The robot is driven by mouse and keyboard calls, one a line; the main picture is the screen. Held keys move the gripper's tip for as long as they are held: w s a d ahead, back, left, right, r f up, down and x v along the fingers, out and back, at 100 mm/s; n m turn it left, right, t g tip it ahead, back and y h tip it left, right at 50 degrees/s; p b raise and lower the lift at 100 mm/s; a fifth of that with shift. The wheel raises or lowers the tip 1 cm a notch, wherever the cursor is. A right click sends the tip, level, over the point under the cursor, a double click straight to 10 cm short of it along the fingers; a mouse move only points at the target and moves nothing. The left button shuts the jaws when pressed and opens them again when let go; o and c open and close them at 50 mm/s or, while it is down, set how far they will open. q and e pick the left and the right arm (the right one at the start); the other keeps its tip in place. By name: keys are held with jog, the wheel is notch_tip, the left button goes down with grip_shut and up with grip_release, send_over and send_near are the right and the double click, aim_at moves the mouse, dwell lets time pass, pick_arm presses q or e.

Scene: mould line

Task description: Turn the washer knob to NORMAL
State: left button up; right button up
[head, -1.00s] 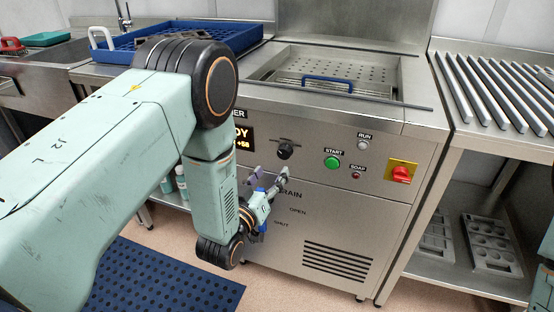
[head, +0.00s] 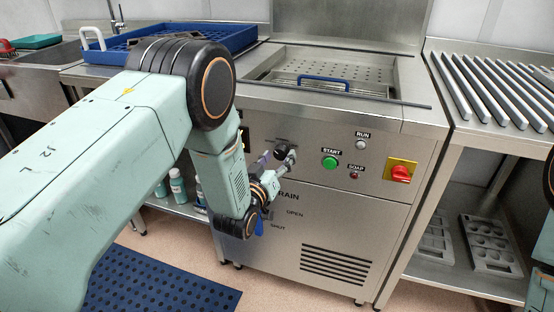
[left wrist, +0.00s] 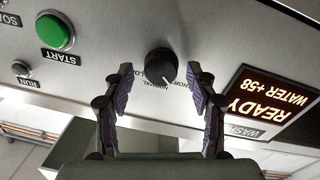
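The washer's black knob (head: 281,149) is on the steel front panel, left of the green start button. In the left wrist view the knob (left wrist: 161,63) sits between the tips of my left gripper (left wrist: 160,74), with a gap on both sides. The panel shows upside down there. Small labels, NORMAL among them, lie around the knob; I cannot tell surely which one it points at. In the head view my left gripper (head: 278,158) is open right at the knob, partly covering the panel around it. My right gripper is out of view.
The green START button (head: 330,162), the SOAP and RUN lamps and a red switch (head: 400,173) are to the right. The drain's OPEN and SHUT labels are below. In the left wrist view the display (left wrist: 267,103) reads READY. A blue tray (head: 150,50) stands behind my arm.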

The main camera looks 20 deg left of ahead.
pick_arm(q)
jog(key=shift+a+f, duration=0.1)
jog(key=shift+c, duration=1.4)
jog(key=c, duration=0.8)
jog(key=shift+o, duration=0.2)
jog(key=shift+m, duration=0.3)
jog(key=m+p, duration=0.1)
jog(key=m, duration=0.3)
jog(key=shift+p, duration=0.4)
jog(key=shift+m+p, duration=0.5)
jog(key=shift+m, duration=1.9)
jog(key=shift+g, duration=0.3)
jog(key=o, duration=1.1)
